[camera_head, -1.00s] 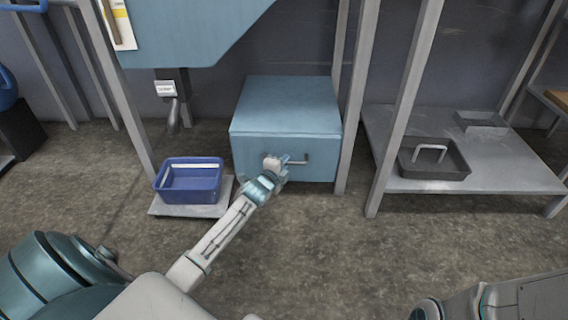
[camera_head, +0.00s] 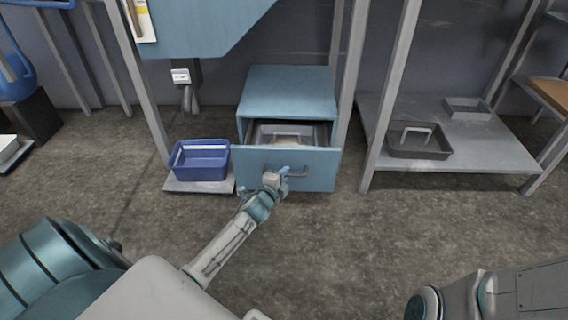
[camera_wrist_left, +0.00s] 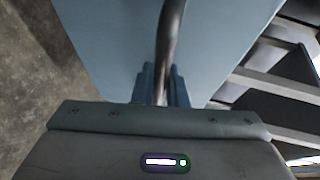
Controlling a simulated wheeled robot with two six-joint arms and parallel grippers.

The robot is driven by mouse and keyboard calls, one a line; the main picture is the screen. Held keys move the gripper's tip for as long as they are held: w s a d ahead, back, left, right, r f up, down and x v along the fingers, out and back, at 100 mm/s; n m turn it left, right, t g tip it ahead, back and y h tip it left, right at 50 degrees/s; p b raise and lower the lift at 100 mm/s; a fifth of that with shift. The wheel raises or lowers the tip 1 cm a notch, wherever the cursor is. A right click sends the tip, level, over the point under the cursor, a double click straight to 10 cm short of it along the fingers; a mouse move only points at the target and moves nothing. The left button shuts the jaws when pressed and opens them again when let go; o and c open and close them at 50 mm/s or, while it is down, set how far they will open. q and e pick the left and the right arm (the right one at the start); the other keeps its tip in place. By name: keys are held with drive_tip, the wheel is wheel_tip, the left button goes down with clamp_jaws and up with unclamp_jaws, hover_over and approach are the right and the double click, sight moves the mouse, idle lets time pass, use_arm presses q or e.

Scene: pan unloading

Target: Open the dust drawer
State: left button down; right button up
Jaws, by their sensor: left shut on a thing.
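The dust drawer (camera_head: 318,172) is the blue front of a low blue cabinet (camera_head: 288,92). It stands partly open toward me, and a grey pan (camera_head: 284,130) shows inside it. My left gripper (camera_head: 284,174) is at the drawer front, shut on the drawer's bar handle (camera_head: 300,171). In the left wrist view the dark handle (camera_wrist_left: 170,45) runs between the two blue fingers (camera_wrist_left: 161,88), with the blue drawer front (camera_wrist_left: 110,40) behind. My right gripper is not in view; only part of my right arm shows at the lower right.
A blue bin (camera_head: 200,161) sits on a low grey plate (camera_head: 198,186) left of the drawer. A shelf (camera_head: 470,160) at the right holds a dark tray with a handle (camera_head: 420,148). Frame posts flank the cabinet. The floor in front is clear.

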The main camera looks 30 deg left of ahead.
use_arm(q)
drive_tip(key=s+d, duration=0.8)
drive_tip(key=s, duration=0.5)
drive_tip(key=shift+s, duration=0.2)
drive_tip(key=c, duration=1.5)
unclamp_jaws()
drive_tip(key=shift+o, duration=0.2)
drive_tip(key=v, duration=1)
drive_tip(key=shift+s, duration=0.4)
drive_tip(key=shift+r, duration=0.1)
